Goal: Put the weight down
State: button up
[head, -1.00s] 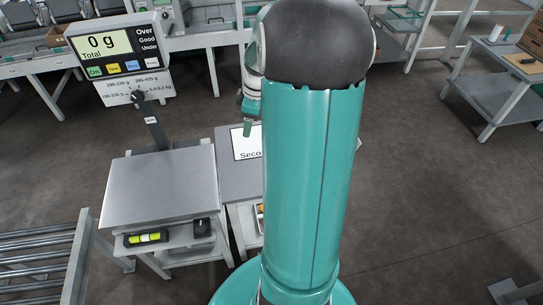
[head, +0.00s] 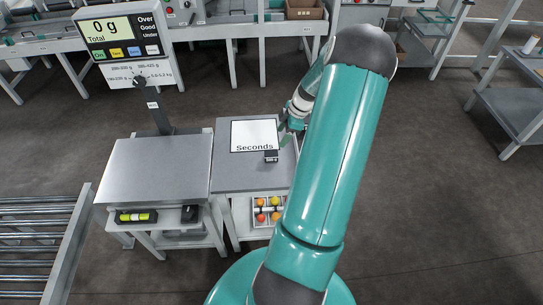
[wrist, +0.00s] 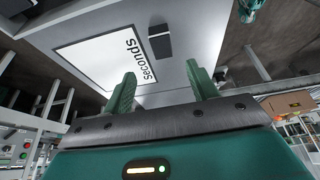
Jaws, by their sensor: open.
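A small dark block with a grey side, which looks like the weight (head: 271,156), stands on the grey side table (head: 238,180) at the lower right corner of the white "Seconds" sheet (head: 254,131). In the wrist view the weight (wrist: 160,42) lies ahead of my fingers, in line with the space between them, with a clear gap. My gripper (wrist: 161,80) is open and empty. In the head view my gripper (head: 286,134) is beside the table's right edge, just right of the sheet, partly hidden by my arm.
A scale with a bare steel plate (head: 158,170) stands left of the side table; its display (head: 110,29) reads 0 g. Another dark block (head: 190,214) and a spirit level (head: 136,217) sit on its shelf. A tray of tomatoes (head: 268,210) is below the side table.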

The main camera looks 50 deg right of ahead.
aim_at(271, 153)
jog(key=x, duration=0.6)
jog(key=shift+w+a, duration=0.15)
jog(key=x, duration=0.5)
grip_shut()
